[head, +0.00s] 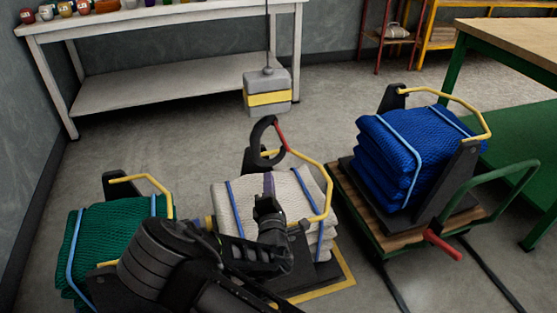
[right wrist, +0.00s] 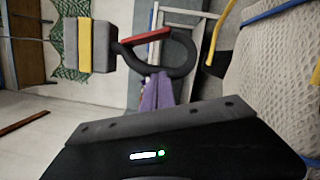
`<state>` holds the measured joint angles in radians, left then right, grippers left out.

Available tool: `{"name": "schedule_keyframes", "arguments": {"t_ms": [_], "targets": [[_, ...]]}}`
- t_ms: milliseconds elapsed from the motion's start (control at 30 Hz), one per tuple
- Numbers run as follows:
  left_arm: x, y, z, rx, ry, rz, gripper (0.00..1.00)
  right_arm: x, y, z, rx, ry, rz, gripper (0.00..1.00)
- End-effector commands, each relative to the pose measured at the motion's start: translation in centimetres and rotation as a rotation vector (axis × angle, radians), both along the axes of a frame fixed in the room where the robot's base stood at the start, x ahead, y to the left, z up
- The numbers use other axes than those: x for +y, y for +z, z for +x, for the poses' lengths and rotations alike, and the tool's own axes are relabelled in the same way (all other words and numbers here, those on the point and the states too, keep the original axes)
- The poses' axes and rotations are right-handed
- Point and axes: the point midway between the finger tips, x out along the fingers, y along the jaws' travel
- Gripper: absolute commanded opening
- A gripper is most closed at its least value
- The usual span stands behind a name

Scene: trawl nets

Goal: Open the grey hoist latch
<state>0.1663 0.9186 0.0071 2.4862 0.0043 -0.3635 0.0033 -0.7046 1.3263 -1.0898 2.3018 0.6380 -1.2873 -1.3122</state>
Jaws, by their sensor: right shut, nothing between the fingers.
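The grey hoist block (head: 267,92) with a yellow band hangs on a cable in the middle of the head view; the right wrist view also shows it (right wrist: 88,45). Its black hook (head: 254,140) hangs below. The red latch (head: 281,137) lies across the hook's mouth and looks closed; it also shows in the right wrist view (right wrist: 147,37). My right gripper (head: 268,184) is shut and empty, its purple fingers below the hook in the picture. In the right wrist view the purple fingertips (right wrist: 158,82) appear close to the hook; contact is unclear. My left gripper is out of view.
A white net bundle (head: 300,186) with a yellow handle lies under my right gripper. A green bundle (head: 112,235) is at left; a blue bundle (head: 393,150) sits on a cart (head: 465,215) at right. A white bench (head: 135,88) stands behind; open floor separates it from the bundles.

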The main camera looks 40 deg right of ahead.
Motion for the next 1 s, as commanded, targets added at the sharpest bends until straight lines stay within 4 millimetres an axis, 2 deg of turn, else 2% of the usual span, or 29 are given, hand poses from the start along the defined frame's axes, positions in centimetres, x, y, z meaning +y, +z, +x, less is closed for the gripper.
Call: {"name": "schedule_keyframes", "arguments": {"t_ms": [367, 533, 767, 1000], "targets": [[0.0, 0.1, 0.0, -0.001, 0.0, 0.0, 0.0, -0.1, 0.3, 0.1, -0.002, 0.0, -0.007, 0.0], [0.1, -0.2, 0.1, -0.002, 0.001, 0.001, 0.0, -0.6, 0.2, 0.9, -0.001, -0.001, -0.005, 0.0], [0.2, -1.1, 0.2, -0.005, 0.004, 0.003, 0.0, -2.5, 0.4, 3.8, -0.003, -0.002, -0.004, 0.0], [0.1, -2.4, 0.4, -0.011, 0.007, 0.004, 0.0, -5.1, 0.8, 7.9, -0.003, 0.0, -0.005, 0.0]]}}
